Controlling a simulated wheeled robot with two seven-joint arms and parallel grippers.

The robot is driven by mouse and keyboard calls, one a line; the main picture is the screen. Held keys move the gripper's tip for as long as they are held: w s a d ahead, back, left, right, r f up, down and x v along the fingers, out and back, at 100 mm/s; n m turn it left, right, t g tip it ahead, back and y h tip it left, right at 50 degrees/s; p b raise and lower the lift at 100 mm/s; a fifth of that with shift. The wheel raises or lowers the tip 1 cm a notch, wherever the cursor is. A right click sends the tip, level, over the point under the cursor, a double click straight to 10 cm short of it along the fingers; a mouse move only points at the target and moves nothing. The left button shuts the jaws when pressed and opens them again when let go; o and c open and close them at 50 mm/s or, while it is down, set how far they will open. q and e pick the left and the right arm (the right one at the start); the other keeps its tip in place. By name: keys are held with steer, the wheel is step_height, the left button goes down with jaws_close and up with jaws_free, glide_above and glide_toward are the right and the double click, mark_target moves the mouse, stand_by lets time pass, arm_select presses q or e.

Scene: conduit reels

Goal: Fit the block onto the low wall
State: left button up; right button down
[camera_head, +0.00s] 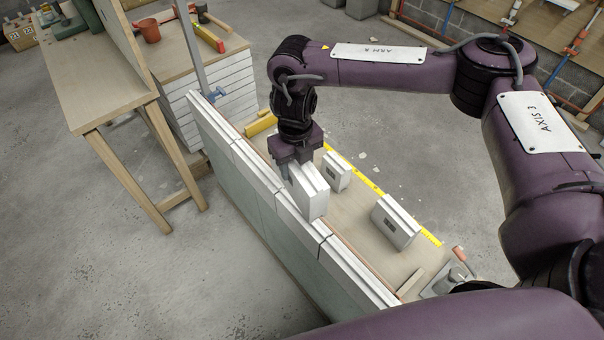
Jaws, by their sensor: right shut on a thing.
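The low wall (262,185) runs diagonally from the upper left to the lower right, with a pale top made of white pieces. My right gripper (293,172) points down over the wall's far side and is shut on a white block (312,192). The block is upright and right beside the wall's top edge; I cannot tell whether it touches the wall. The gripper hides the block's upper left part. My left gripper is not in view.
Two more white blocks, a small one (337,171) and a larger one (397,222), stand on the wooden board (355,205) behind the wall. A yellow strip (372,187) edges the board. A wooden table (90,85) stands at left. The floor in front is clear.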

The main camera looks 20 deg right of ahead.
steer(key=shift+w+a+r+n, duration=0.1)
steer(key=shift+w+r+n, duration=0.25)
steer(key=shift+n, duration=0.45)
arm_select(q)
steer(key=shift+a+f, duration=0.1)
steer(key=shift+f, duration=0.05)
arm_select(e)
steer(key=shift+w+f, duration=0.1)
steer(key=shift+w, duration=0.05)
